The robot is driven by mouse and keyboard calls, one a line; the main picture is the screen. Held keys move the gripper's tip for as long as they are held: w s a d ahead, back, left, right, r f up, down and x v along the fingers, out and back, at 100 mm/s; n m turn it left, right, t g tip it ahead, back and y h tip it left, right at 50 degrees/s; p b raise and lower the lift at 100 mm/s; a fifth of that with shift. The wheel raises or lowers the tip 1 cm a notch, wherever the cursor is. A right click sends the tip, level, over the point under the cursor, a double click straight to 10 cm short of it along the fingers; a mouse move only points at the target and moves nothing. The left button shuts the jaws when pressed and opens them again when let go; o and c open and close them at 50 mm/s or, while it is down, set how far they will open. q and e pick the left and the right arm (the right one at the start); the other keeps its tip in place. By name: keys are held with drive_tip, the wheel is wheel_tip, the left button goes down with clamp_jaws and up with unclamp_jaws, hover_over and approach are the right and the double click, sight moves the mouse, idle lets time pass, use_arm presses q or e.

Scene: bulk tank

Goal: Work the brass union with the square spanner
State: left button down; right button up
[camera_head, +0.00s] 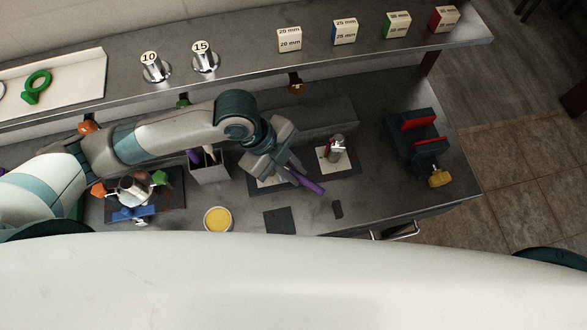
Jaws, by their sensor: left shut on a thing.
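My left gripper (287,174) reaches over the middle of the bench with its fingers pointing down and right. It is shut on a purple bar-like tool (309,184), whose far end sticks out past the fingers; I cannot tell whether it is the square spanner. A small brass-coloured piece (296,84) shows below the shelf edge, and a silver fitting (336,146) stands on a pale pad to the right of the gripper, apart from it. I cannot tell for sure which piece is the brass union. My right gripper is not in view.
A red-and-dark vise (419,140) with a yellow part (440,178) stands at the right. A tool holder (210,168), a yellow dish (218,219) and a silver vessel with coloured knobs (133,189) stand left. The shelf (250,60) bears labelled cylinders and blocks.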

use_arm(q)
drive_tip(key=shift+w+d, duration=0.1)
drive_tip(key=shift+w, duration=0.05)
drive_tip(key=shift+r+n, duration=0.1)
drive_tip(key=shift+n, duration=0.2)
drive_tip(key=shift+w+d+n+t, duration=0.2)
drive_tip(key=shift+w+n+t, duration=0.1)
drive_tip(key=shift+n, duration=0.1)
drive_tip(key=shift+w, duration=0.1)
drive_tip(key=shift+w+d+n+t, duration=0.2)
drive_tip(key=shift+w+n+t, duration=0.15)
drive_tip(key=shift+n, duration=0.35)
drive_tip(key=shift+s+a+m, duration=0.1)
drive_tip(key=shift+s+m, duration=0.1)
drive_tip(key=shift+m, duration=0.1)
idle(0.4)
wheel_tip(320, 180, up, 7)
idle(1.4)
